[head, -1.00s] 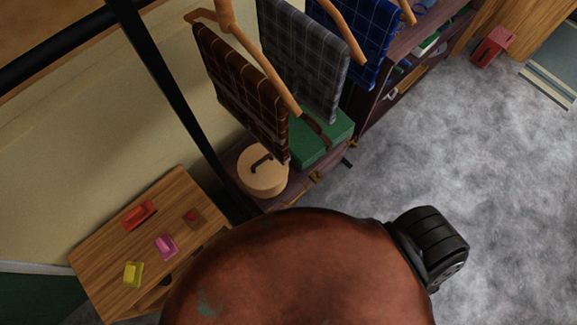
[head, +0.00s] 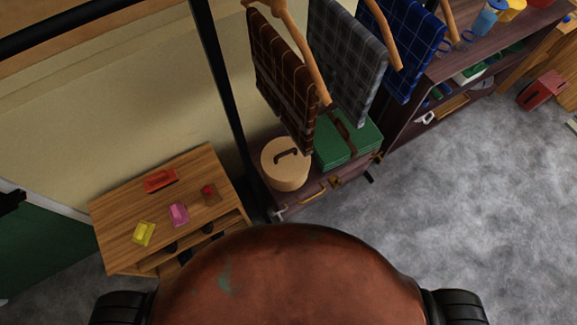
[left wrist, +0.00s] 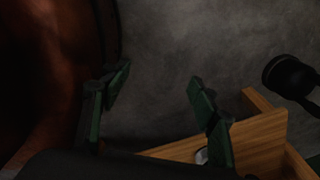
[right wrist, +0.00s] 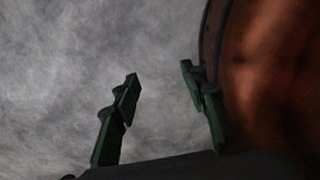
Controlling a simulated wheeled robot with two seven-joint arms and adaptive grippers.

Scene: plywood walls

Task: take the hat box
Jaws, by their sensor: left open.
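The hat box (head: 284,172) is a round, tan box with a dark handle on its lid. In the head view it stands on a low dark shelf, left of a green case and below the hanging brown plaid cloth. My left gripper (left wrist: 155,85) shows in the left wrist view with its fingers apart and nothing between them. A wooden furniture edge lies below it. My right gripper (right wrist: 160,85) shows in the right wrist view, fingers apart and empty, over grey floor beside my body. Neither gripper shows in the head view.
A wooden table (head: 120,207) with small coloured items stands left of the shelf. A black post (head: 228,90) rises between them. Plaid cloths (head: 283,75) hang over the shelf, close above the green case (head: 347,142).

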